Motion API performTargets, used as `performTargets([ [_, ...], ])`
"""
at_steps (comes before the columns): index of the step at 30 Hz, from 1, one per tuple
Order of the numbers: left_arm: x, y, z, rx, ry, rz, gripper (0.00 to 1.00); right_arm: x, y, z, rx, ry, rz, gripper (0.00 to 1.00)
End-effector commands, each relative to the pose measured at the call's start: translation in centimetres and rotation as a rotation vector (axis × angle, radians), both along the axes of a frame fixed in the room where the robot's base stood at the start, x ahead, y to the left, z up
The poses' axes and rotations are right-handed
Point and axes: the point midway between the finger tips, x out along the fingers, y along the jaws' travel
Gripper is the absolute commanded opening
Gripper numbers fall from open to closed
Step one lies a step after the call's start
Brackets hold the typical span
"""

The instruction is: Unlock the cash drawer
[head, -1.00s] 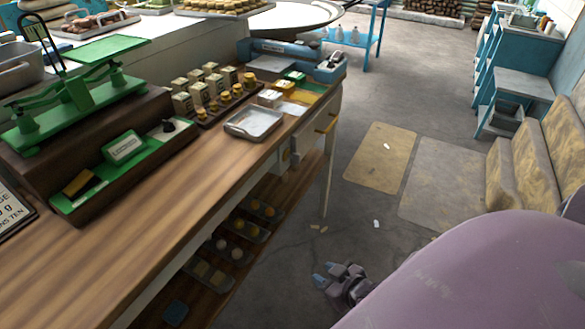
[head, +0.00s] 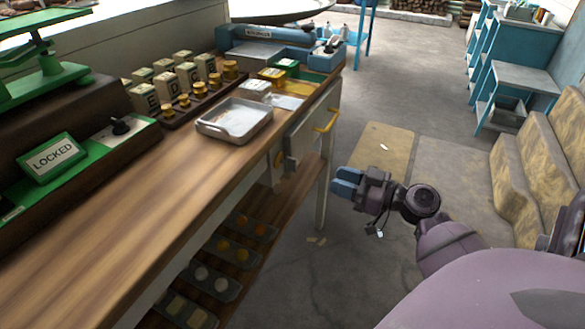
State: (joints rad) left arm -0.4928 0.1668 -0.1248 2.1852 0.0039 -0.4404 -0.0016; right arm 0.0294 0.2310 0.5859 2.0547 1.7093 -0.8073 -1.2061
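The drawer (head: 305,130) under the counter's right end has a pale front and a yellow handle (head: 327,121); it looks closed. A sign reading "LOCKED" (head: 52,158) stands in a green-edged tray on the counter at left. A black knob (head: 120,127) sits on a light plate beside it; I cannot tell whether it is a lock control. My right gripper (head: 346,182) has blue fingertips with a small gap between them. It is empty, right of the counter and below the handle in the picture, apart from both. My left gripper is not in view.
The wooden counter (head: 150,200) holds a metal tray (head: 235,120), several lettered boxes (head: 185,75) and a green scale (head: 45,70). A lower shelf with small trays (head: 245,228) runs beneath. Open floor lies to the right, with stepped sacks (head: 520,165) beyond.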

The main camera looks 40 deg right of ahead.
Motion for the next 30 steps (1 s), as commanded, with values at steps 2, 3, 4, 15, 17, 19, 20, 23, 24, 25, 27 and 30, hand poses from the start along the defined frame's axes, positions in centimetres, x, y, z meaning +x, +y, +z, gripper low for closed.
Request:
performTargets([
  [2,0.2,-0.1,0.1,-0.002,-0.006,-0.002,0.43,0.3,-0.1,0.2,0.001,-0.016,0.005,0.34],
  [3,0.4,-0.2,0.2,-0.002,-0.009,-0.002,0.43,0.5,0.0,0.4,0.002,-0.02,0.006,0.34],
  [4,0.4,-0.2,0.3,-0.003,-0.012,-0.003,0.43,0.7,0.1,0.4,0.002,-0.021,0.007,0.34],
  [15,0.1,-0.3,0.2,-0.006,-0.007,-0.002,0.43,5.9,2.3,0.6,0.003,-0.023,0.007,0.34],
  [17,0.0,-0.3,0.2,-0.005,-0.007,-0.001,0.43,6.8,2.6,0.5,0.003,-0.021,0.007,0.34],
  [19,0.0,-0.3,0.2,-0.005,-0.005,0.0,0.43,7.7,3.1,0.5,0.004,-0.021,0.007,0.34],
  [20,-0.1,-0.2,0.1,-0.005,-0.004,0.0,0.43,8.1,3.2,0.5,0.004,-0.021,0.006,0.34],
  [23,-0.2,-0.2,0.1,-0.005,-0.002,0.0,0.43,9.1,3.6,0.4,0.005,-0.02,0.005,0.34],
  [24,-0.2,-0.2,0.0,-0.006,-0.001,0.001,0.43,9.3,3.7,0.4,0.004,-0.019,0.005,0.34],
  [25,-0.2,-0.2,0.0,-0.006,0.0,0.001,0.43,9.5,3.8,0.4,0.004,-0.019,0.005,0.34],
  [27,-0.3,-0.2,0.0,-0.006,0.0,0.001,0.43,9.9,3.9,0.4,0.003,-0.019,0.005,0.34],
  [30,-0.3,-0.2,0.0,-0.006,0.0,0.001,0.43,10.1,4.0,0.4,0.003,-0.018,0.005,0.34],
])
